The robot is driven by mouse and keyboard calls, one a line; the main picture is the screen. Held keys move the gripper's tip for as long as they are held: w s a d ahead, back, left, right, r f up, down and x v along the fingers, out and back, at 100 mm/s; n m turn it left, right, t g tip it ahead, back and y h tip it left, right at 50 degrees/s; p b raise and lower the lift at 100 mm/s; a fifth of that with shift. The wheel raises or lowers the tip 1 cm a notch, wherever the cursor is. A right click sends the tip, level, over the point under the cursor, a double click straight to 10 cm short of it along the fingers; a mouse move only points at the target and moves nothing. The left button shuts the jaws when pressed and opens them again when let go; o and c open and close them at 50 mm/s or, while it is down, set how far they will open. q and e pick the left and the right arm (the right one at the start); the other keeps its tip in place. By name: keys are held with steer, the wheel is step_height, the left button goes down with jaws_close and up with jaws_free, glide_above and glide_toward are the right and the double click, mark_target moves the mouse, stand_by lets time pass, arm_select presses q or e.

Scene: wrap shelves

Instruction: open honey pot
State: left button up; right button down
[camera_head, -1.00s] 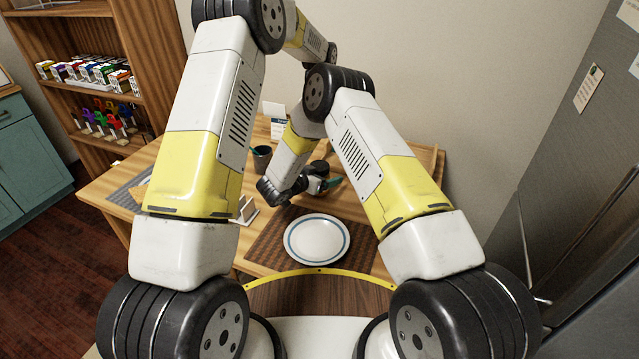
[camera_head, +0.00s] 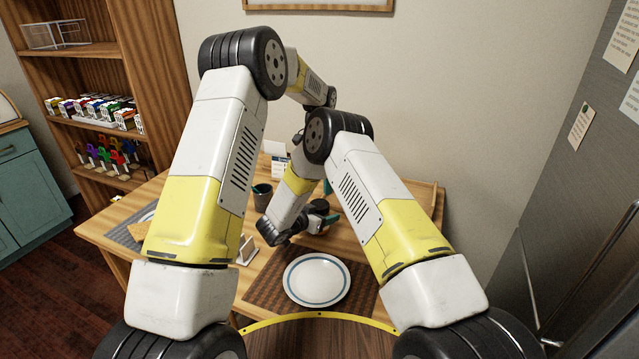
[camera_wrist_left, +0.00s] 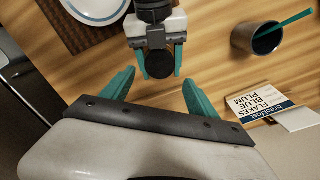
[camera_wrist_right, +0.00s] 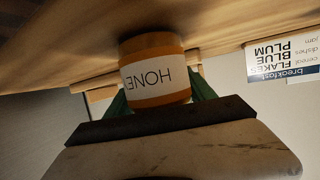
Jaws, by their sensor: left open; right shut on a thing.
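The honey pot (camera_wrist_right: 155,75) is an orange jar with a white "HONEY" label in the right wrist view. My right gripper (camera_wrist_right: 157,95) is shut on it, a finger on each side. The pot's dark round lid (camera_wrist_left: 159,64) faces the left wrist camera; it also shows in the head view (camera_head: 318,206). My left gripper (camera_wrist_left: 162,80) is open, its teal fingers spread apart on either side of the lid in that view. The gap between them and the lid is hard to judge. In the head view the left gripper is mostly hidden behind my right arm.
A white blue-ringed plate (camera_head: 317,280) lies on a brown woven mat (camera_head: 262,292). A dark cup (camera_wrist_left: 257,38) with a teal utensil and a breakfast menu card (camera_wrist_left: 262,98) stand on the wooden table. A white holder (camera_head: 246,250) stands left of the plate.

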mark_target(320, 204)
arm_select(q)
steer(key=shift+m, duration=0.9)
steer(key=shift+f, duration=0.25)
step_height(320, 204, down, 8)
steer(key=shift+r, duration=0.25)
steer(key=shift+c, duration=0.2)
steer(key=c, duration=1.2)
steer(key=n, duration=0.6)
steer(key=shift+c, duration=0.3)
steer(key=n, duration=0.6)
steer(key=shift+r, duration=0.2)
